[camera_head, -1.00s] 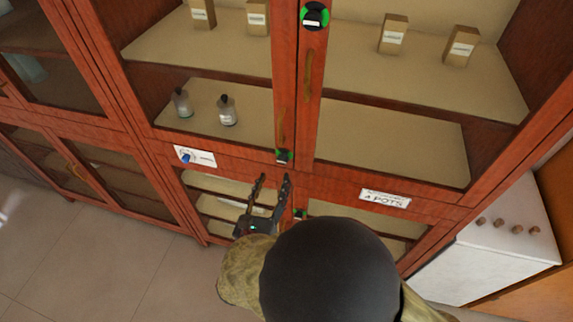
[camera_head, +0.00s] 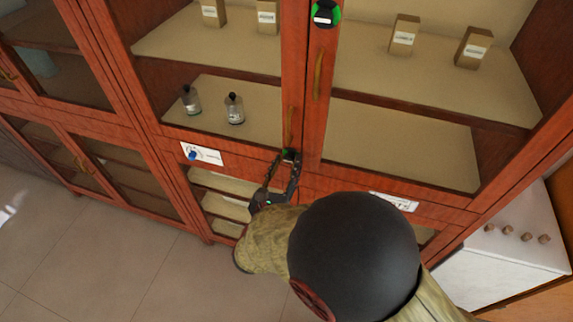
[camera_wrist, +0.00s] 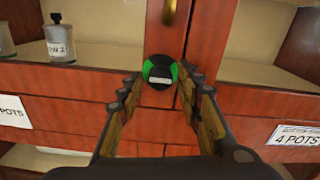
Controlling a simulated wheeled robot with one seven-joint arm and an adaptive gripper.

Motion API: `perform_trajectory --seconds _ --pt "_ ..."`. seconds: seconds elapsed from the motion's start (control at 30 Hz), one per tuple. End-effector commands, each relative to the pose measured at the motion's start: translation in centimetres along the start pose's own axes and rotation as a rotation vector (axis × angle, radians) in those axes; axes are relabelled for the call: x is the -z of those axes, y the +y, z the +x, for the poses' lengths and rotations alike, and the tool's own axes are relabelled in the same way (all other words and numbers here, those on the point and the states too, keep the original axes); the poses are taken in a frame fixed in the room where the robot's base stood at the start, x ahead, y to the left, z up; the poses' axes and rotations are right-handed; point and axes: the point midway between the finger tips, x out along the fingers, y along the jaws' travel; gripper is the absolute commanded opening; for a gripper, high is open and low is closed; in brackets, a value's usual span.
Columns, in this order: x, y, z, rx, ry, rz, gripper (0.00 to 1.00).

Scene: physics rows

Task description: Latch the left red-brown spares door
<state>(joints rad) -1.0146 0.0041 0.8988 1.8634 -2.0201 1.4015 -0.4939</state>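The left spares door (camera_head: 293,75) is a red-brown framed glazed door that looks closed against the right door (camera_head: 318,125). A round black and green latch with a white bar (camera_head: 289,155) sits at the foot of its inner stile. In the wrist view the latch (camera_wrist: 160,72) shows face-on, its white bar roughly level. A brass handle (camera_wrist: 169,12) is above it. My gripper (camera_head: 284,161) is open and empty just in front of the latch. In the wrist view the fingers of my gripper (camera_wrist: 159,84) lie on either side of it; contact cannot be told.
Another latch (camera_head: 325,14) is at the top of the doors. Bottles (camera_head: 234,109) and boxes (camera_head: 403,36) stand on shelves inside. Signs (camera_head: 202,153) are fixed to the rail below. A white unit with knobs (camera_head: 500,250) stands at the right. The floor (camera_head: 110,260) at left is clear.

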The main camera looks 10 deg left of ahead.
Motion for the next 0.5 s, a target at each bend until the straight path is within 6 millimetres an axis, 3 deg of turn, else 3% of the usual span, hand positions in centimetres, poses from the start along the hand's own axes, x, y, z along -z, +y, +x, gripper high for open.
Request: perform_trajectory --seconds 0.5 --pt "0.01 0.0 -0.02 0.0 0.0 0.0 0.04"
